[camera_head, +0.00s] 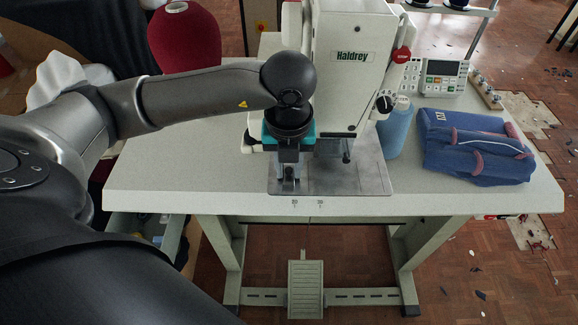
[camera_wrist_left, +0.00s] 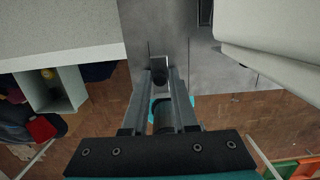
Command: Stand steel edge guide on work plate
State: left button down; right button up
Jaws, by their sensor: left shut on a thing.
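My left gripper (camera_head: 288,178) points down over the front left part of the steel work plate (camera_head: 352,181), in front of the machine head. In the left wrist view the gripper (camera_wrist_left: 159,78) is shut on the steel edge guide (camera_wrist_left: 159,63), a small grey metal piece with a dark part between the fingertips. The work plate (camera_wrist_left: 215,72) shows right beside and beyond the fingertips. The fingers hide most of the guide, and I cannot tell whether its base touches the plate. My right gripper is not in view.
The white Haldrey machine (camera_head: 345,75) stands just behind and right of the gripper. The table's left part (camera_head: 165,165) is bare. A red thread cone (camera_head: 185,40) stands at the back left.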

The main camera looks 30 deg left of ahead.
aim_at(289, 182)
pick_arm(q)
jog(key=shift+r, duration=0.1)
jog(key=c, duration=0.7)
grip_release()
notch_tip(289, 182, up, 12)
jog(key=s+p, duration=0.1)
jog(key=p, duration=0.1)
jog(key=shift+d, duration=0.4)
jog(key=shift+s, duration=0.1)
